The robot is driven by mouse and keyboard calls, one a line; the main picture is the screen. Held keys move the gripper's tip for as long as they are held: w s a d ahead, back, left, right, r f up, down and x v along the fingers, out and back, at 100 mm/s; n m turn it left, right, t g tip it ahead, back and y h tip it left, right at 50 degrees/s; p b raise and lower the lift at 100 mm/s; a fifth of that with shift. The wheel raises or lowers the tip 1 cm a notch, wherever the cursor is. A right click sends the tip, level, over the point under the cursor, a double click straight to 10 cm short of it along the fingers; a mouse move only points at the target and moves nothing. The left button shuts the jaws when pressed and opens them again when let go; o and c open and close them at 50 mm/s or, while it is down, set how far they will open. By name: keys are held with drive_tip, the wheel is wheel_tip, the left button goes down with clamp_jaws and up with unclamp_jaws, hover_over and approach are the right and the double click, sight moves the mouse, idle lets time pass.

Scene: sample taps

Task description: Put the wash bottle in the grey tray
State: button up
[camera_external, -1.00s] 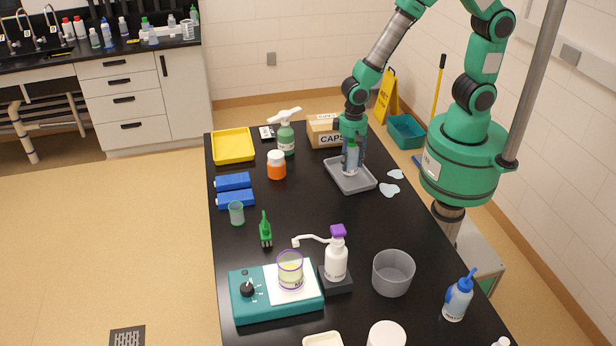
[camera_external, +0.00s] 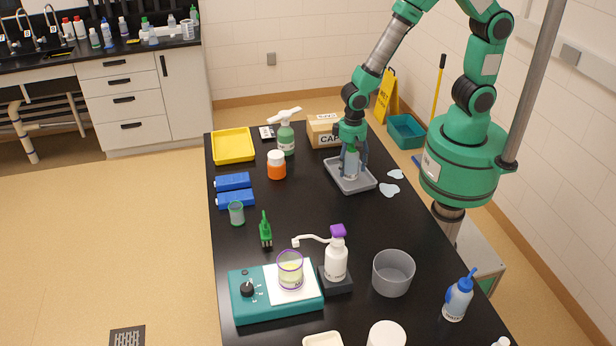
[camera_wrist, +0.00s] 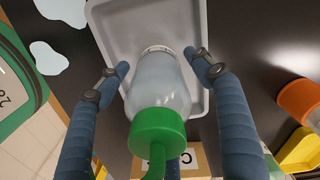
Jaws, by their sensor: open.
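A wash bottle with a green cap and a clear, pale body (camera_wrist: 160,92) stands in the grey tray (camera_wrist: 115,35). In the external view the bottle (camera_external: 351,166) is upright on the grey tray (camera_external: 362,187), partly hidden by my fingers. My gripper (camera_external: 353,165) is above the tray with its fingers around the bottle. In the wrist view my gripper (camera_wrist: 157,62) is open, with one finger on each side of the bottle and gaps between fingers and body.
A cardboard box (camera_external: 322,131) stands just behind the tray. Puddles (camera_external: 390,189) lie right of the tray. A blue-capped bottle (camera_external: 457,297) stands at the front right.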

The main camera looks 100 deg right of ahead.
drive_tip(key=shift+r, duration=0.15)
wheel_tip(320, 180, up, 12)
drive_tip(key=shift+p, duration=1.05)
drive_tip(key=shift+r, duration=0.1)
drive_tip(key=shift+r, duration=0.3)
drive_tip(key=s+r+n+t, duration=0.1)
drive_tip(key=s+r+n, duration=0.15)
drive_tip(key=r, duration=0.55)
drive_tip(key=s+r+n+t, duration=0.2)
drive_tip(key=s+r, duration=0.1)
drive_tip(key=r, duration=0.5)
drive_tip(key=s+r+n+t, duration=0.2)
drive_tip(key=s+r+n, duration=0.4)
drive_tip(key=s+r, duration=0.5)
drive_tip(key=shift+s+d+t, duration=0.3)
drive_tip(key=shift+s+d, duration=0.05)
drive_tip(key=shift+s, duration=0.75)
drive_tip(key=shift+f+b, duration=0.6)
